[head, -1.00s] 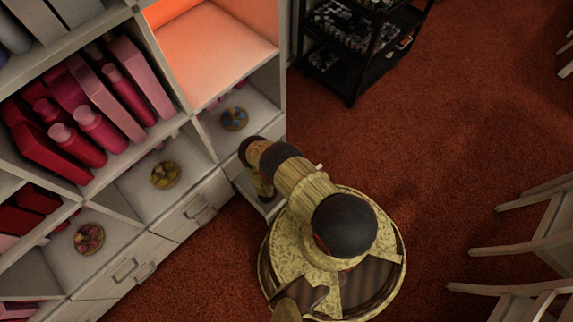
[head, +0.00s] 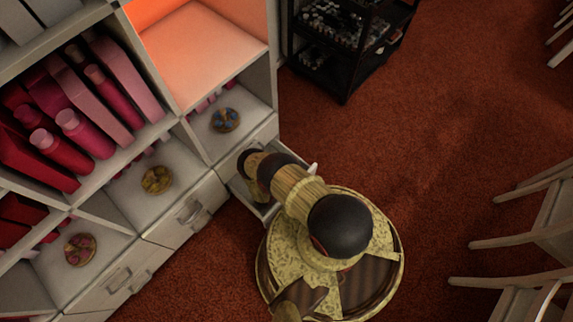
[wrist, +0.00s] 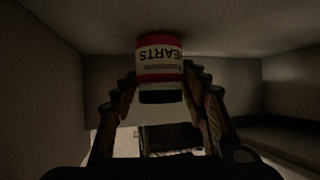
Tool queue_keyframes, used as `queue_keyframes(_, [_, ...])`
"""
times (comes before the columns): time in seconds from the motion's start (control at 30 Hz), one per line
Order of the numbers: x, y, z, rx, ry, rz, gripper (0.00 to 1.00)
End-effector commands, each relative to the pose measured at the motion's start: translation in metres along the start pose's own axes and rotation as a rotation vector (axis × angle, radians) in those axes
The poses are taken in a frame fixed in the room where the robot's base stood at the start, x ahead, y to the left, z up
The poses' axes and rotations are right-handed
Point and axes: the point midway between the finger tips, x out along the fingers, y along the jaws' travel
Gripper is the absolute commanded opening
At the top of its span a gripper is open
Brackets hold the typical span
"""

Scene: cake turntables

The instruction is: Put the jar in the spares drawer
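The jar (wrist: 160,68) shows in the wrist view with a red band, a pale label reading "HEARTS" upside down, and a dark end towards me. My gripper (wrist: 160,80) has one finger on each side of it, with the fingertips against the jar's sides. Pale walls surround the jar and the fingers. In the head view my arm reaches down into an open drawer (head: 266,211) at the right end of the low drawer row. The arm hides my gripper and the jar there.
Two shut drawers with handles, one left (head: 118,279) and one middle (head: 189,212), lie beside the open one. Bowls of coloured pieces (head: 225,120) stand in the compartments above. A black rack (head: 345,85) and pale chairs (head: 530,240) stand on the red carpet.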

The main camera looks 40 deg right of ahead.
Motion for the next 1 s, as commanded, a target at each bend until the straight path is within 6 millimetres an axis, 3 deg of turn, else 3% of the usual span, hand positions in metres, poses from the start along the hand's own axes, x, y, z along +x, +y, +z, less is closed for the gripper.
queue_keyframes(0.2, [0.000,0.000,0.000,0.000,0.000,0.000,0.58])
queue_keyframes(0.6, [-0.002,0.000,-0.003,-0.001,-0.001,0.000,0.58])
queue_keyframes(1.0, [-0.062,-0.001,-0.004,-0.004,-0.001,-0.004,0.58])
